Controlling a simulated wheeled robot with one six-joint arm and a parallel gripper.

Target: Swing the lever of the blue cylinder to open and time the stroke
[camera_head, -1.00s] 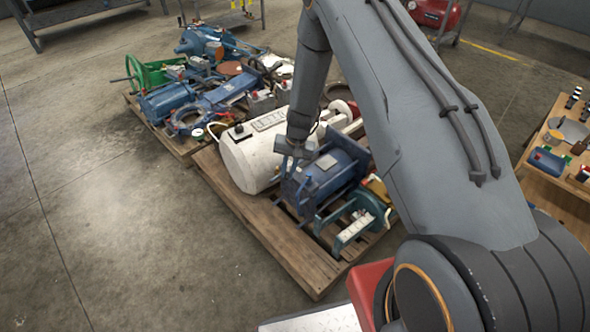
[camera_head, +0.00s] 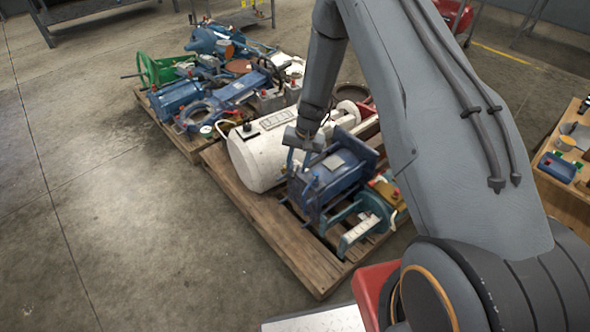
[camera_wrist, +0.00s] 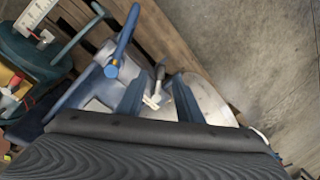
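The blue cylinder (camera_head: 338,172) lies on the near pallet, between a white tank and a green-framed part. In the wrist view its blue-grey end plate (camera_wrist: 100,88) is at left, with a curved blue handle (camera_wrist: 125,38) rising from a blue knob. A short lever-like piece with a dark tip (camera_wrist: 159,76) and pale lower part shows between my fingers; I cannot tell if it belongs to the cylinder. My gripper (camera_wrist: 160,92) has its two dark blue fingers apart, with no clear contact. In the head view my gripper (camera_head: 303,140) is just above the cylinder's far left end.
The white tank (camera_head: 260,155) lies close beside the cylinder. The near pallet (camera_head: 290,250) has bare planks in front. A second pallet (camera_head: 190,148) behind carries several blue and green parts. A wooden table (camera_head: 560,196) stands at right. The floor at left is clear.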

